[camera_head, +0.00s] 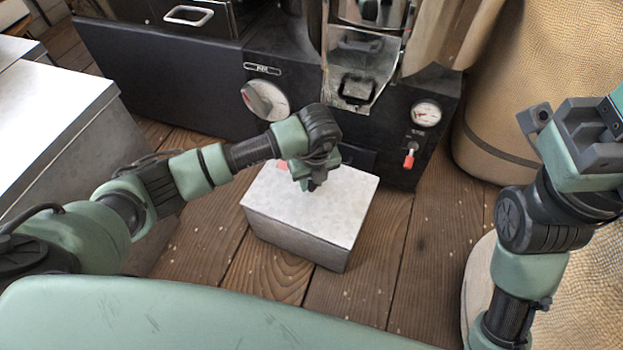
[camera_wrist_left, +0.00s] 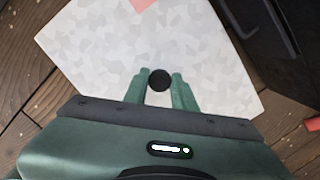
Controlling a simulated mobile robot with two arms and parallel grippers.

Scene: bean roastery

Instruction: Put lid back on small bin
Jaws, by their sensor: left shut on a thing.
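The small bin (camera_head: 295,240) is a grey metal box on the wooden floor in front of the black roaster. Its pale, mottled lid (camera_head: 330,205) lies over the top, level and lined up with the walls; I see no clear gap. The lid has a pink patch near its far edge and fills much of the left wrist view (camera_wrist_left: 110,50). My left gripper (camera_head: 312,183) points down over the lid's middle. In the left wrist view its fingers are shut on the lid's round black knob (camera_wrist_left: 160,79). My right gripper (camera_head: 580,140) is raised at the right, away from the bin; its jaws are unclear.
The black roaster (camera_head: 190,75) with a dial and a gauge stands close behind the bin. A larger grey box (camera_head: 60,140) is at the left. Burlap sacks (camera_head: 530,70) stand at the right. Bare floor (camera_head: 375,285) lies in front and to the right of the bin.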

